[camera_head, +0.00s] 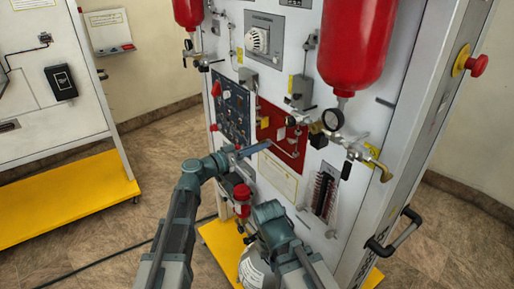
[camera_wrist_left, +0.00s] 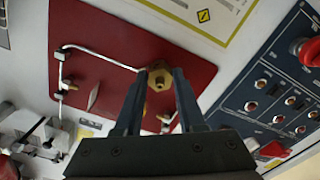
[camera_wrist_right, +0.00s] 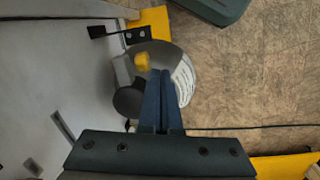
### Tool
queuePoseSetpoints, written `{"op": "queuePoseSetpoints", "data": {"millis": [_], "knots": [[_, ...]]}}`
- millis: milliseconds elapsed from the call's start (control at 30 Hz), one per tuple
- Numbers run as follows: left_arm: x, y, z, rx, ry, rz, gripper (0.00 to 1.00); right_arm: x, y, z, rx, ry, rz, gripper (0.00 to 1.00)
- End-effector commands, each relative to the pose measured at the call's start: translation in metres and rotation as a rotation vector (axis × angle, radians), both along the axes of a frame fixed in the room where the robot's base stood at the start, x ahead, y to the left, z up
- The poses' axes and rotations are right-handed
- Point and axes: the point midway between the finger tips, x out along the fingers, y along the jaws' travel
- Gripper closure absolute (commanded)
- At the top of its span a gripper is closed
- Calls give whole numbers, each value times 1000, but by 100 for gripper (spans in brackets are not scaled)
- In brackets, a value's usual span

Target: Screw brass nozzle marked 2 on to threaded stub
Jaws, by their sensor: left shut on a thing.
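My left gripper (camera_wrist_left: 160,73) reaches up to the red plate (camera_wrist_left: 110,35) on the panel. Its two fingers are shut on a brass hex nozzle (camera_wrist_left: 160,78) at their tips. I cannot read a mark on it. In the head view the left gripper (camera_head: 262,147) is in front of the red plate (camera_head: 289,140). A smaller brass piece (camera_wrist_left: 165,117) shows between the fingers, lower in the left wrist view. I cannot make out a threaded stub clearly. My right gripper (camera_wrist_right: 161,74) has its fingers together, with nothing visible between them, above a grey cylinder (camera_wrist_right: 181,84).
A blue switch panel (camera_head: 231,107) is left of the red plate. Thin pipes (camera_wrist_left: 101,51) cross the plate. Red vessels (camera_head: 357,45), a gauge (camera_head: 333,119) and valves are above and right. The floor (camera_wrist_right: 245,90) beside the right gripper is open.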

Motion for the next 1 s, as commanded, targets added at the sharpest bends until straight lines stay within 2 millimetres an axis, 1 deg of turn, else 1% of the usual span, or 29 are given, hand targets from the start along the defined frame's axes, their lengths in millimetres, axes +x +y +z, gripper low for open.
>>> {"op": "queuePoseSetpoints", "data": {"millis": [133, 300, 400, 767, 1000], "knots": [[0, 0, 0, 23, -35, 0, 100, 0, 0, 0, 0, 0, 0, 100], [0, 0, 0, 122, -182, 1, 100, 0, 0, 0, 0, 0, 0, 100], [0, 0, 0, 158, -236, 1, 100, 0, 0, 0, 0, 0, 0, 100], [0, 0, 0, 183, -272, 1, 100, 0, 0, 0, 0, 0, 0, 100], [0, 0, 0, 310, -464, 0, 100, 0, 0, 0, 0, 0, 0, 100]]}}
